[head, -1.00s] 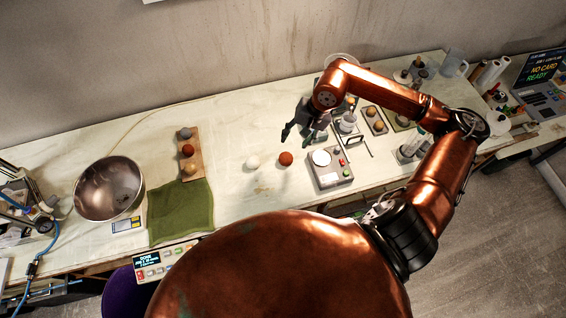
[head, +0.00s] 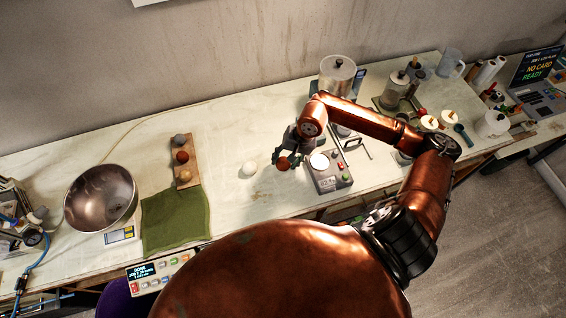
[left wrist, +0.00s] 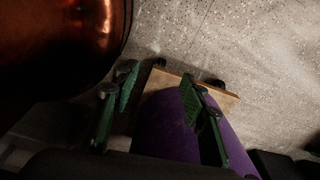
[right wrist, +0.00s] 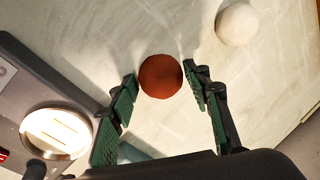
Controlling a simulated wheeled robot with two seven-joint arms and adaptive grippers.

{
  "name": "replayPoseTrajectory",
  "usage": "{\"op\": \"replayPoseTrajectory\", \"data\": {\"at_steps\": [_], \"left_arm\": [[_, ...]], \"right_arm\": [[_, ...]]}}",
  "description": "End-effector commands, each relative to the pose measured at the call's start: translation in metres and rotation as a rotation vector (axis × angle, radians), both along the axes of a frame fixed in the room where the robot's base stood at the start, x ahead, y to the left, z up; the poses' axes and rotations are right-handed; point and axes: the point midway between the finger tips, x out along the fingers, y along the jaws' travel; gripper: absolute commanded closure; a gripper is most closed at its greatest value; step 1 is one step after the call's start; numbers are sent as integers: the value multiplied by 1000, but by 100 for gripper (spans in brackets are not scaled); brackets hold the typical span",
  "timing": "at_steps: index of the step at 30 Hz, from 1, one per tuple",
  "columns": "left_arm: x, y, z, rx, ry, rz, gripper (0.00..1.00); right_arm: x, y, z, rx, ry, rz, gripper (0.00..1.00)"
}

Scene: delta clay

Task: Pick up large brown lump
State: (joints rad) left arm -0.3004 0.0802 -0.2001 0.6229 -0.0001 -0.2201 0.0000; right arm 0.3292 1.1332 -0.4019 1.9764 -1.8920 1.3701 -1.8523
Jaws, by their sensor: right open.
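The large brown lump (right wrist: 161,76) is a round reddish-brown ball on the pale bench. In the right wrist view it lies between and slightly beyond the fingertips of my right gripper (right wrist: 160,88), which is open with a gap on each side. In the head view my right gripper (head: 284,161) is low at the lump (head: 283,163), partly hiding it. My left gripper (left wrist: 155,85) shows only in the left wrist view, open and apart from the bench, over the floor and a purple rounded object.
A white ball (right wrist: 237,24) lies near the brown lump. A grey scale (head: 330,180) with a round white plate stands close on its right. A wooden board (head: 184,172) with several balls, a green cloth (head: 175,220) and a metal bowl (head: 101,198) are at left.

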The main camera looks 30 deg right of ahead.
Motion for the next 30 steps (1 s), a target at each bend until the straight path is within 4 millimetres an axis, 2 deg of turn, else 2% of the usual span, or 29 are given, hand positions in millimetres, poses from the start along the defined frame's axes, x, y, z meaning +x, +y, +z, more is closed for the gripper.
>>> {"op": "replayPoseTrajectory", "data": {"at_steps": [7, 23, 30], "left_arm": [[-1, 0, 0, 0, 1, 0, 60], [-1, 0, 0, 0, 3, 0, 60], [-2, 0, -1, 0, 3, 0, 60]], "right_arm": [[0, 0, -1, 0, 0, 1, 57], [1, 0, 0, 0, -2, 1, 93], [1, 0, 2, -1, -2, 0, 93]]}}
